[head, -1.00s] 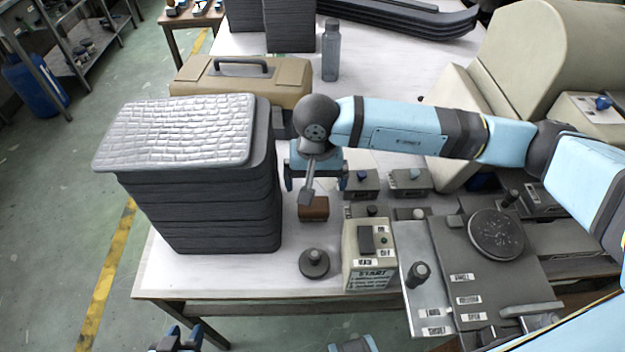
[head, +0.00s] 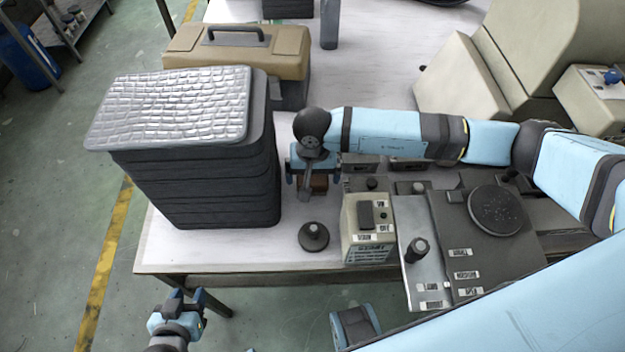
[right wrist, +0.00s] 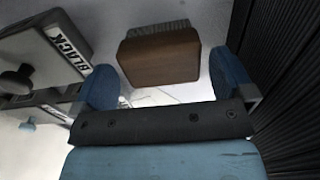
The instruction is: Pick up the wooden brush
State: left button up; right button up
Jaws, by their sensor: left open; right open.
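The wooden brush (head: 320,183) is a small brown block on the white table, mostly hidden behind my right gripper in the head view. In the right wrist view the wooden brush (right wrist: 160,62) shows its brown back, with grey bristles along its far edge. My right gripper (head: 313,178) is open above it and points down. In the right wrist view the brush lies in line with the gap between the fingers (right wrist: 165,84), with no visible contact. My left gripper (head: 180,303) is open and empty, off the table's front edge.
A stack of dark trays (head: 205,190) with a quilted silver top stands close left of my right gripper. A grey control box (head: 368,228) and a dark round knob-topped piece (head: 314,237) stand in front. A tan toolbox (head: 238,50) is behind. Panels fill the right.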

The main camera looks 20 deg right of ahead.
aim_at(313, 178)
jog(key=shift+a+f, duration=0.1)
jog(key=shift+f, duration=1.35)
jog(key=c, duration=0.8)
jog(key=shift+c, duration=0.2)
jog(key=shift+r, duration=0.15)
notch_tip(313, 178, up, 20)
jog(key=shift+b, duration=0.4)
jog(key=shift+o, duration=1.4)
jog(key=shift+c, duration=0.9)
jog(key=shift+s+f, duration=0.1)
jog(key=shift+f, duration=0.1)
